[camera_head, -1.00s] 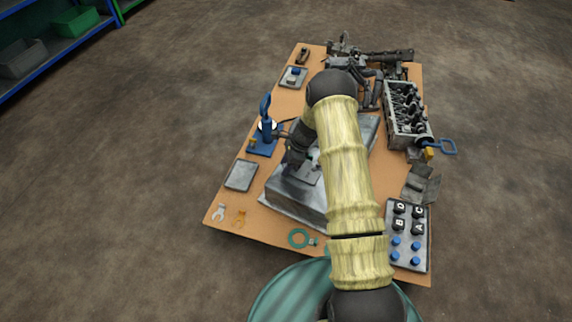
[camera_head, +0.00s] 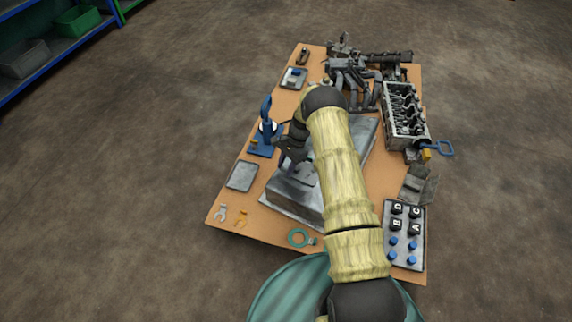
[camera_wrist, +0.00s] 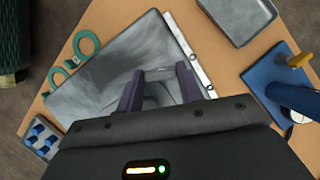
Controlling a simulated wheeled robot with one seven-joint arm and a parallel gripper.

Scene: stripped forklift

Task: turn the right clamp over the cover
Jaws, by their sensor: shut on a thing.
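The grey metal cover (camera_head: 295,202) lies on the tan table in the head view. It fills the middle of the wrist view (camera_wrist: 95,88) as a broad grey slab. My gripper (camera_wrist: 158,80) is over the cover, with its two dark purple fingers shut on a small light-grey piece, the clamp (camera_wrist: 158,74), of which only a narrow part shows between the fingertips. In the head view my gripper (camera_head: 290,160) is small and dark, and my arm hides part of the cover. I cannot tell the clamp's exact angle to the cover.
A blue stand (camera_head: 265,136) is close left of my gripper. A grey tray (camera_head: 241,176), a teal ring (camera_head: 298,238) and small wrenches lie near the front left. An engine block (camera_head: 405,112) stands at the right, with a panel of knobs (camera_head: 404,235) in front.

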